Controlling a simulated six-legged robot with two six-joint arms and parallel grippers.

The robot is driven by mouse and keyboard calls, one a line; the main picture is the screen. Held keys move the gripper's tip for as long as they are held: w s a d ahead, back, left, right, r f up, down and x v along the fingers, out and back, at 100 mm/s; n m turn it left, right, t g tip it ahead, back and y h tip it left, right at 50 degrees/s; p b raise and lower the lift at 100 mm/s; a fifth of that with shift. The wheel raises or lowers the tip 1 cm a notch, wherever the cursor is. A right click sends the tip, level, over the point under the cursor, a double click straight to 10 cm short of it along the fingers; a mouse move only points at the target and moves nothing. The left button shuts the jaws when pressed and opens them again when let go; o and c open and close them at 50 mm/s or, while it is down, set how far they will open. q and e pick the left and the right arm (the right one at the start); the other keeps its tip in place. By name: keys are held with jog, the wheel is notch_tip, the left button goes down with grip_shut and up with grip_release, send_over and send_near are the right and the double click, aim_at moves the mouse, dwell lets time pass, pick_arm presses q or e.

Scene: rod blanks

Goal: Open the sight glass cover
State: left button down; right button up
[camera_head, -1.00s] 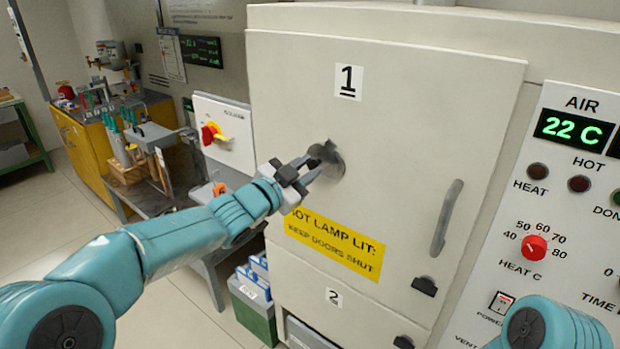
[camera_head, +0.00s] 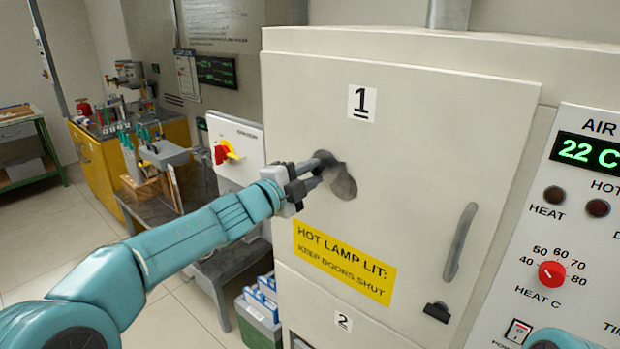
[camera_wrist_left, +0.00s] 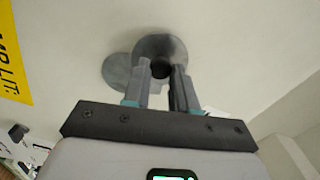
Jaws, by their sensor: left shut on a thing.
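The sight glass cover (camera_head: 327,157) is a small grey disc on door 1 of the cabinet. My left gripper (camera_head: 317,172) is at it. In the left wrist view the fingers are shut on a dark knob (camera_wrist_left: 161,68) at the middle of the cover (camera_wrist_left: 158,44). A second grey round (camera_wrist_left: 114,74), which looks like the sight glass, shows partly beside the cover. In the head view this round (camera_head: 345,187) lies below and right of the cover, partly overlapped by it. My right gripper is out of view.
Door 1 (camera_head: 420,130) is shut, with a grey handle (camera_head: 460,241) at right and a yellow warning label (camera_head: 344,263) below the cover. A control panel (camera_head: 590,230) stands at right. A switch box (camera_head: 237,150) with a red-yellow knob is close left of my gripper.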

pick_arm(q)
jog(key=shift+r+m, duration=0.15)
jog(key=shift+m, duration=0.25)
jog(key=c, duration=0.9)
grip_release()
jog(key=shift+s+a, duration=0.25)
jog(key=shift+s, duration=0.05)
jog(key=b+v, duration=0.3)
jog(key=v, duration=1.2)
jog(key=shift+s+a, duration=0.1)
jog(key=shift+s, duration=0.1)
